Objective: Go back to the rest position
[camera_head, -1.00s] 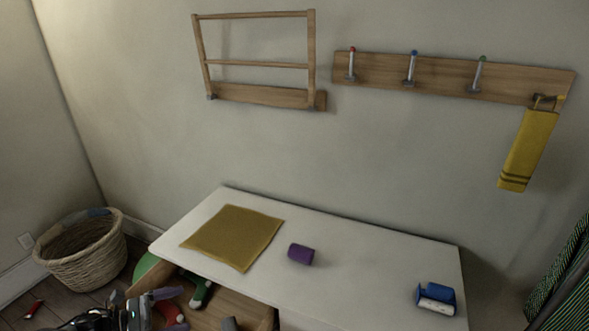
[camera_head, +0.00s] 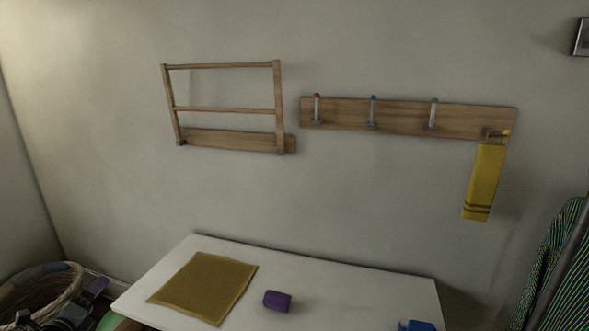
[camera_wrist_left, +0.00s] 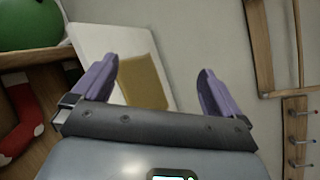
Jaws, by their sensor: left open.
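My left gripper (camera_head: 82,304) is at the lower left of the head view, in front of the wicker basket. In the left wrist view its two purple fingers (camera_wrist_left: 158,88) stand wide apart with nothing between them. Beyond them, a yellow-brown cloth (camera_wrist_left: 142,82) lies on the white table (camera_wrist_left: 95,40). In the head view the same cloth (camera_head: 204,288) lies flat on the left of the white tabletop (camera_head: 340,290). My right gripper is not in view.
A purple roll (camera_head: 277,301) and a blue object (camera_head: 415,326) are on the table. A wooden rack (camera_head: 222,108) and a hook board (camera_head: 405,117) with a yellow towel (camera_head: 484,180) are on the wall. The basket (camera_head: 40,290) stands left. Striped fabric (camera_head: 560,265) is at right.

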